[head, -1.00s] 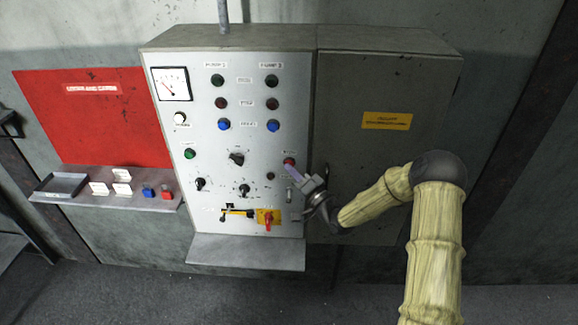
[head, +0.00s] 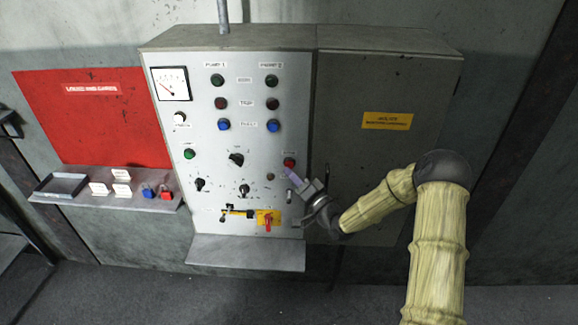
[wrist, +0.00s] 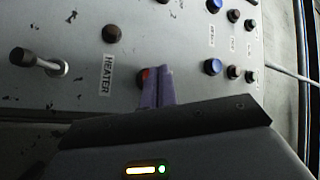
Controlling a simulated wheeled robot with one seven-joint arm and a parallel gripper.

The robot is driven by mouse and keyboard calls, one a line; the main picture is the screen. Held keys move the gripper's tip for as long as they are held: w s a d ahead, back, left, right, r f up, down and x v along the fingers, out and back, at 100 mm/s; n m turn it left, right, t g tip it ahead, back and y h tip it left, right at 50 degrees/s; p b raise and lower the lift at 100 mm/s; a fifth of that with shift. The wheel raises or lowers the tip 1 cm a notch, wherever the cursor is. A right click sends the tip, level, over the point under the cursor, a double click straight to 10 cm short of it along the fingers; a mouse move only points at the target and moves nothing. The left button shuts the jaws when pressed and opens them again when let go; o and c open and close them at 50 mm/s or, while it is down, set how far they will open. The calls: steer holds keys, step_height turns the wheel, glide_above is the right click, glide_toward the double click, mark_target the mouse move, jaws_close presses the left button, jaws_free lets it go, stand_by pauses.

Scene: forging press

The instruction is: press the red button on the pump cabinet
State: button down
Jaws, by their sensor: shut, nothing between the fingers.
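The pump cabinet (head: 205,150) is a pale grey panel with rows of lamps, knobs and buttons. The red button (head: 289,162) is at its right side under a small label. In the wrist view the red button (wrist: 145,75) is partly hidden behind my fingers. My gripper (head: 290,172) is shut and empty, its purple fingertips just below the button. In the wrist view my gripper (wrist: 157,70) overlaps the button's right part; I cannot tell whether it touches.
A small dark round fitting (head: 270,176) and a metal handle (wrist: 40,62) stick out close by. A yellow plate with a red rotary switch (head: 267,222) is lower down. The closed cabinet door (head: 385,80) is on the right. A shelf with padlocks (head: 148,191) is at the left.

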steer(key=s, duration=0.4)
steer(key=shift+s+b, duration=0.3)
steer(key=shift+s, duration=0.1)
stand_by(0.5)
steer(key=s+d+f+n+g+h+b, duration=0.2)
steer(key=s+d+f+n+g+h, duration=0.25)
steer(key=d+f+g+h, duration=0.35)
steer(key=s+d+r+g+h, duration=0.1)
steer(key=s+d+h, duration=0.1)
steer(key=s, duration=0.4)
steer(key=s+d+r+m+g+h+b, duration=0.1)
steer(key=s+d+r+g+h, duration=0.1)
steer(key=s, duration=0.5)
steer(key=s+d+r+g+h+b, duration=0.1)
steer(key=s+d, duration=0.3)
steer(key=s, duration=0.3)
steer(key=shift+s+d+r+g+h, duration=0.25)
steer(key=shift+r+g+h, duration=0.15)
